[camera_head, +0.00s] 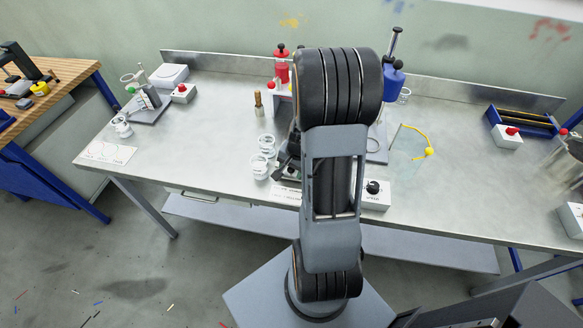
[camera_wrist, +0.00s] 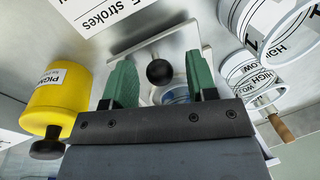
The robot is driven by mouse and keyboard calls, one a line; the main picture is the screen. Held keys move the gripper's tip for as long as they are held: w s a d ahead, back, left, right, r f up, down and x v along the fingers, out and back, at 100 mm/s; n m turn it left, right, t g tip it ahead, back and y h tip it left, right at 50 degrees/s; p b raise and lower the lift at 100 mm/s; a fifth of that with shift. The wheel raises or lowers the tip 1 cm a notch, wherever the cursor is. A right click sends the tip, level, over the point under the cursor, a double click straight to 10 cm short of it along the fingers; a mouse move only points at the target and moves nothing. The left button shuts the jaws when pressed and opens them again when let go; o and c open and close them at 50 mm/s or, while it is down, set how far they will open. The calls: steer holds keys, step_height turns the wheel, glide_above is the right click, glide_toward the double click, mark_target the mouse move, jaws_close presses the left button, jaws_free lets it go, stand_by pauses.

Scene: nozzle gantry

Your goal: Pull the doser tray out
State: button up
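In the wrist view, a black ball knob (camera_wrist: 160,71) sits between the green fingertips of my gripper (camera_wrist: 160,76). The knob appears to belong to the pale doser tray (camera_wrist: 182,38), whose edges show around and behind it. My gripper is open, with a visible gap on both sides of the knob. Part of a clear, blue-tinted round thing (camera_wrist: 176,95) shows between the fingers, cut off by the gripper body. In the head view my arm hides the tray and most of my gripper.
A yellow pigment container (camera_wrist: 58,98) is left of my gripper, and labelled white cups (camera_wrist: 246,72) are close on its right. A white sign about strokes (camera_wrist: 100,15) is beyond. In the head view, a control box with a black knob (camera_head: 374,198) stands beside my arm on the metal bench (camera_head: 220,110).

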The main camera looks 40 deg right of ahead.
step_height(320, 180, up, 14)
steer(key=s+d, duration=0.1)
steer(key=s, duration=0.1)
steer(key=shift+s+d+f, duration=0.15)
steer(key=shift+f, duration=0.05)
stand_by(0.3)
stand_by(0.5)
